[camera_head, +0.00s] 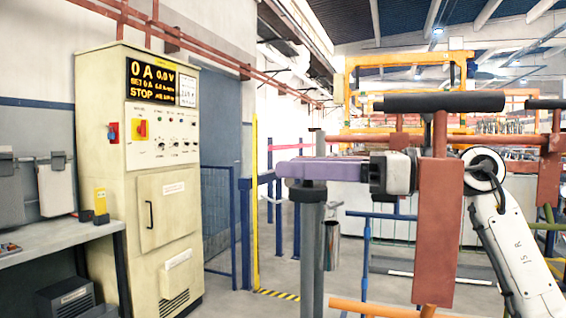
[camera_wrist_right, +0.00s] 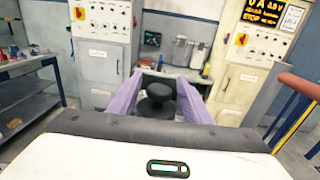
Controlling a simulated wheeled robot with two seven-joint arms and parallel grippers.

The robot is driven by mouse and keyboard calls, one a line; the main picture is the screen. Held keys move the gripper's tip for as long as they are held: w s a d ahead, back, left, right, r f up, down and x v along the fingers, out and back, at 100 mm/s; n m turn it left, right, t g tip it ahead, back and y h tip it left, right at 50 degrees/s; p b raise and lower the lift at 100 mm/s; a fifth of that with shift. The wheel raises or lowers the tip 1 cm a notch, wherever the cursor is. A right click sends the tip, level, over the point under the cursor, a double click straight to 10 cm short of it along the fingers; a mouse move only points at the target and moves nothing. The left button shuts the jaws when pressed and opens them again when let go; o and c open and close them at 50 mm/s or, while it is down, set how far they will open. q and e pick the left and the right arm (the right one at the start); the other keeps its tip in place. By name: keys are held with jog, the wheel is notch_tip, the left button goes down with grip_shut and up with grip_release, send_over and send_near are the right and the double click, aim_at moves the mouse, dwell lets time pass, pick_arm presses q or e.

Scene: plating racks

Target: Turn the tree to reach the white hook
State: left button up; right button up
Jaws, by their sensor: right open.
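My right gripper (camera_head: 300,168) has purple fingers and reaches left across the head view, with its white arm behind it at the right. In the right wrist view its fingers (camera_wrist_right: 157,88) are spread apart. A black round knob (camera_wrist_right: 158,97) shows between them; I cannot tell whether they touch it. In the head view a grey upright post (camera_head: 312,250) stands under the fingers, its top partly hidden by them. I cannot tell for sure which structure is the tree. No white hook can be made out. My left gripper is not in view.
A red-brown frame with a flat panel (camera_head: 438,230) and a black padded bar (camera_head: 445,102) stands in front of my right arm. A cream control cabinet (camera_head: 160,215) and a grey bench (camera_head: 55,245) are at the left. Blue railings and a yellow post (camera_head: 256,200) stand behind.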

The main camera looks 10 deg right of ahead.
jog(key=x, duration=0.3)
jog(key=shift+a, duration=0.1)
grip_shut()
jog(key=shift+w+a, duration=0.1)
